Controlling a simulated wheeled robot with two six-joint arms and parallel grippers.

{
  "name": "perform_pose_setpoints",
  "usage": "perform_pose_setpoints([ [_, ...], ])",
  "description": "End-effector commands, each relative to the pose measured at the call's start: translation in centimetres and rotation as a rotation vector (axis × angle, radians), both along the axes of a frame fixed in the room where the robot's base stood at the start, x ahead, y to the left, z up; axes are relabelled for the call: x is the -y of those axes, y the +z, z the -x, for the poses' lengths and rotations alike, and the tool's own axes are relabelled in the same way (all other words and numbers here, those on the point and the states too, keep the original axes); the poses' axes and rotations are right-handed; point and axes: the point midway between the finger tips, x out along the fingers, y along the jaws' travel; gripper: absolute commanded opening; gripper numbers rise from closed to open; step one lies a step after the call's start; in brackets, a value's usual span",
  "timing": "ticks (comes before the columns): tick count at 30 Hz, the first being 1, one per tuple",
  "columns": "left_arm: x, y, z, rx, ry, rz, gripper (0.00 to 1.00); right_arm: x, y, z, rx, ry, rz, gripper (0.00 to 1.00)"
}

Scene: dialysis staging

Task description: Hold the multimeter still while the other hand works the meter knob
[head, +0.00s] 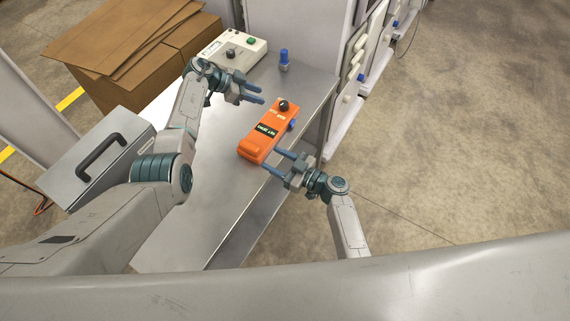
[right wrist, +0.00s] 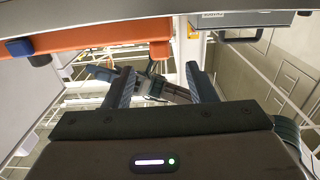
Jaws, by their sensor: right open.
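The orange multimeter (head: 260,143) lies on the metal table, with a dark display near its middle. Its black knob (head: 283,105) is at the far end, and a blue part (head: 292,124) shows on its right side. My left gripper (head: 262,94) is open and empty, to the left of the knob and apart from it. My right gripper (head: 271,160) is open beside the near right end of the meter; contact cannot be told. In the right wrist view the meter's orange body (right wrist: 95,38) crosses above the spread fingers (right wrist: 160,85), with nothing clearly between them.
A pale instrument box (head: 248,48) stands at the far end of the table (head: 190,225), with a small blue-topped item (head: 284,58) to its right. A grey case with a black handle (head: 97,155) is at the left. The near table surface is clear.

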Motion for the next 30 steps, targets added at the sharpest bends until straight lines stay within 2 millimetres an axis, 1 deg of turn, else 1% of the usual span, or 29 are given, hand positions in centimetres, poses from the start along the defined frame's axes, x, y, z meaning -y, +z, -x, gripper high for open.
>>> perform_pose_setpoints([
  [1,0.0,0.0,0.0,0.000,0.000,0.000,0.36,-0.9,0.1,-0.7,0.000,0.000,-0.004,0.51],
  [6,0.0,0.0,0.0,0.000,0.000,0.000,0.36,-3.4,0.1,-2.4,-0.002,0.001,-0.003,0.51],
  [12,0.0,0.0,0.0,0.000,0.000,0.000,0.36,-5.4,0.0,-3.9,-0.002,0.000,-0.002,0.51],
  [18,0.0,0.0,0.0,0.000,0.000,0.000,0.36,-6.1,-0.1,-4.4,-0.003,0.000,0.000,0.51],
  [25,0.0,0.0,0.0,0.000,0.000,0.000,0.36,-6.1,-0.1,-4.4,-0.003,0.000,0.000,0.51],
  [27,0.0,0.0,0.0,0.000,0.000,0.000,0.36,-6.1,-0.1,-4.4,-0.003,0.000,0.000,0.37],
  [29,0.0,0.0,0.0,0.000,0.000,0.000,0.36,-6.1,-0.1,-4.4,-0.003,0.000,0.000,0.25],
  [30,0.0,0.0,0.0,0.000,0.000,0.000,0.36,-6.1,-0.1,-4.4,-0.003,0.000,0.000,0.18],
])
